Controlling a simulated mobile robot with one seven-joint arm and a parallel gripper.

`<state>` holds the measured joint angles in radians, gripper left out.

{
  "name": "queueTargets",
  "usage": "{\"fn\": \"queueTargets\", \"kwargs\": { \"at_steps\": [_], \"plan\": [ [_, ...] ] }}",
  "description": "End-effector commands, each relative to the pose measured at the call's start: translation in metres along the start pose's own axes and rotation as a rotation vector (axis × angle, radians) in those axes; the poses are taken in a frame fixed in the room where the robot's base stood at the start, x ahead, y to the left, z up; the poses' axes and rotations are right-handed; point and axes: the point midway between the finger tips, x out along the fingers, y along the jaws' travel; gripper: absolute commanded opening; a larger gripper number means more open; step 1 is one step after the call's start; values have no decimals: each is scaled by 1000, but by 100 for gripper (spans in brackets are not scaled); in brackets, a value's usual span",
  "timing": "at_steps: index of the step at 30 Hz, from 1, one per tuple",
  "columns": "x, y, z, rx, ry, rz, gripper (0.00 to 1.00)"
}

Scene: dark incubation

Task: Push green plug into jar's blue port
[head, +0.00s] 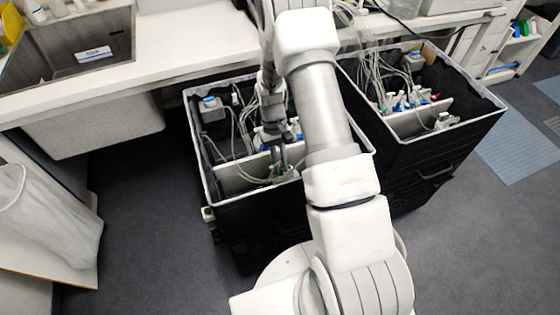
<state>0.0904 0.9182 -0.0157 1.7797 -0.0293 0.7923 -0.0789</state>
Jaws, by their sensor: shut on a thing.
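My gripper (280,162) points down inside the left black bin (245,215), near its front wall. It is shut on the green plug (281,174), which shows only as a small green patch at the fingertips. A pale jar (262,138) with bits of blue on it stands behind the fingers, partly hidden by my gripper and arm. Which bit of blue is the port is too small to tell. The plug looks apart from the jar, on the near side of a light divider (235,172).
The left bin also holds a blue-capped bottle (210,104) and several loose grey tubes. A second black bin (430,150) with bottles and tubes stands to the right. A white bench with a sink (75,55) runs behind. Grey floor is clear at the right front.

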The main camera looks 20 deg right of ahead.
Motion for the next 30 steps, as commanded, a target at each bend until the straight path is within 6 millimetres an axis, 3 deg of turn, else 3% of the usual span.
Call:
{"fn": "queueTargets", "kwargs": {
  "at_steps": [17,30],
  "plan": [
    [60,0,-22,0,-1,0,0],
    [54,0,-20,0,0,0,0]
  ]
}}
